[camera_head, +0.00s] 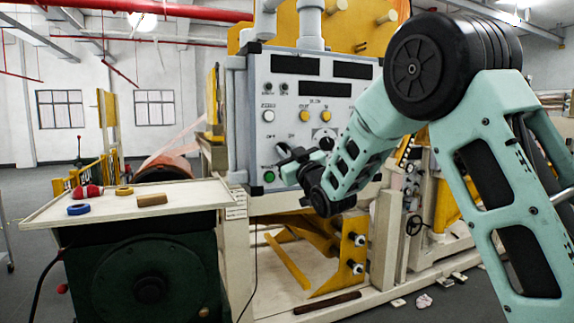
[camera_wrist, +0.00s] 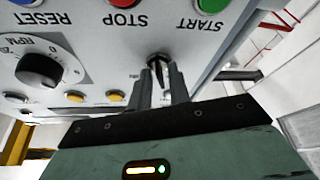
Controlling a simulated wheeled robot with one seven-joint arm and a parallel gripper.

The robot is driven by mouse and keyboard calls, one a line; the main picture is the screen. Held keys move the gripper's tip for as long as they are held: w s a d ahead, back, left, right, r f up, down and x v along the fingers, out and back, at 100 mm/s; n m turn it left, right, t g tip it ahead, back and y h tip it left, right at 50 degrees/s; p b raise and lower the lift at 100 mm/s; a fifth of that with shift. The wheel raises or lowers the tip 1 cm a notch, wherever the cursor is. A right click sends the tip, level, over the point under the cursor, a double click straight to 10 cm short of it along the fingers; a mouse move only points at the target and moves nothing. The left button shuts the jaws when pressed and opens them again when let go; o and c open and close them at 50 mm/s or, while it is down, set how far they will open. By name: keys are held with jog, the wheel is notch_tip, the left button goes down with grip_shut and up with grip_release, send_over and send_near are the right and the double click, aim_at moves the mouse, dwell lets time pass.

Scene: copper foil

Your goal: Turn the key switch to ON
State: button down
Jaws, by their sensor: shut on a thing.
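The key switch (camera_wrist: 158,58) shows in the wrist view as a dark knob on the pale control panel, which appears upside down there. My gripper (camera_wrist: 161,76) has its two grey fingers closed around the key part of it. In the head view the panel (camera_head: 258,92) stands upright in the middle, and my gripper (camera_head: 283,157) reaches its lower left part from the right. My gripper and wrist hide the key switch there. I cannot tell which position the key points to.
On the panel in the wrist view are a red STOP button (camera_wrist: 126,17), a green START button (camera_wrist: 211,5) and an RPM dial (camera_wrist: 43,62). A green button (camera_head: 269,176) sits just below my gripper in the head view. A cream-topped table (camera_head: 110,209) with small items stands left.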

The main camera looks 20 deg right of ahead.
jog(key=shift+a+f+m+g+h+b, duration=0.1)
jog(key=shift+m+h+b, duration=1.15)
jog(key=shift+m+b, duration=1)
jog(key=shift+a+r+m+g+h+b, duration=0.1)
jog(key=shift+m+h+b, duration=1.2)
jog(key=shift+m+b, duration=1)
jog(key=shift+a+f+m+g+h+b, duration=0.1)
jog(key=shift+m+h+b, duration=1.15)
jog(key=shift+m+b, duration=1)
jog(key=shift+m, duration=0.5)
jog(key=shift+p, duration=0.3)
jog(key=c, duration=1.6)
grip_release()
